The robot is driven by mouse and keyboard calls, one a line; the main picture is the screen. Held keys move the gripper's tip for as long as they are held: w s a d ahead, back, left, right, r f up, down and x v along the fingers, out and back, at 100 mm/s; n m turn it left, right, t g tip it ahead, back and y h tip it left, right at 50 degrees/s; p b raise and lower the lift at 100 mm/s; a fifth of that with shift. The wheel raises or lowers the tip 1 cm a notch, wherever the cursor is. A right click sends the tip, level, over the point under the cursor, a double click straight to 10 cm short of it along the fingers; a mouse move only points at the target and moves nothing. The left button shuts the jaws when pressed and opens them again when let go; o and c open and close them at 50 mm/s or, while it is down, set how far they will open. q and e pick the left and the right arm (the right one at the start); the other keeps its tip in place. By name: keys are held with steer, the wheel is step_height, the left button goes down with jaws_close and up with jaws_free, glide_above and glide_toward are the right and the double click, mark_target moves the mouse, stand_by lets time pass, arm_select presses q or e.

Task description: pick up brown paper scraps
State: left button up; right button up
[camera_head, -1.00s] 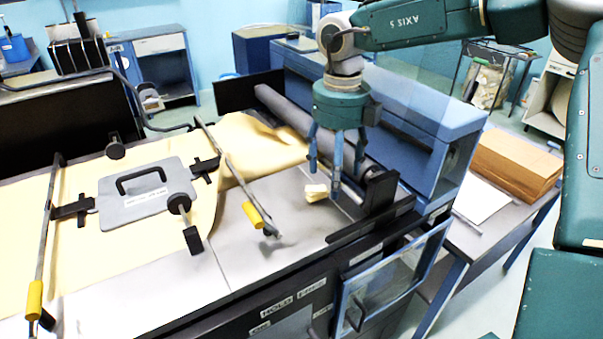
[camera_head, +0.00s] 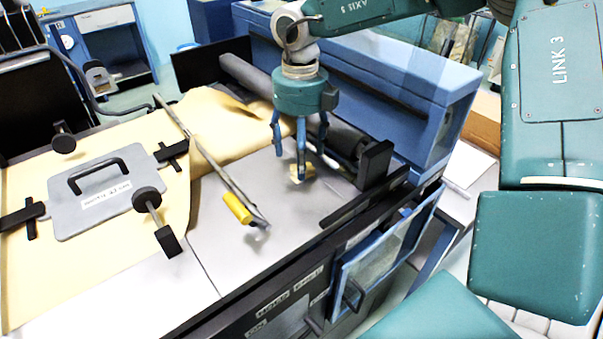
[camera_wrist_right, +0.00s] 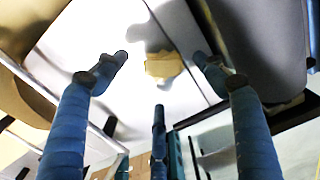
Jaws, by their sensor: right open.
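A small crumpled brown paper scrap (camera_head: 303,172) lies on the grey bed of the machine, near the dark roller. My right gripper (camera_head: 300,160) hangs over it with its blue fingers pointing down. In the right wrist view the scrap (camera_wrist_right: 163,65) lies on the pale surface between the spread fingers of the gripper (camera_wrist_right: 160,85). The fingers are open and do not appear to touch it. In the head view a finger covers part of the scrap. My left gripper is not in view.
A large sheet of kraft paper (camera_head: 110,235) covers the bed's left part, under a grey handled plate (camera_head: 95,200). A bar with a yellow grip (camera_head: 237,208) lies left of the gripper. A dark block (camera_head: 375,162) and blue housing (camera_head: 410,105) stand close on the right.

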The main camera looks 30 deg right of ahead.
mark_target(310, 171)
steer(key=f, duration=0.3)
steer(key=shift+s+d+b, duration=0.2)
steer(key=shift+s+b, duration=0.05)
steer(key=shift+b, duration=0.05)
steer(key=shift+w+f, duration=0.1)
steer(key=shift+f, duration=0.2)
steer(key=shift+w, duration=0.1)
steer(key=shift+c, duration=1.3)
steer(key=c, duration=0.8)
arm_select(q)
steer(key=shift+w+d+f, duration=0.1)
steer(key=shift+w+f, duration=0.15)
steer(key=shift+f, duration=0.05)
arm_select(e)
steer(key=shift+r, duration=0.15)
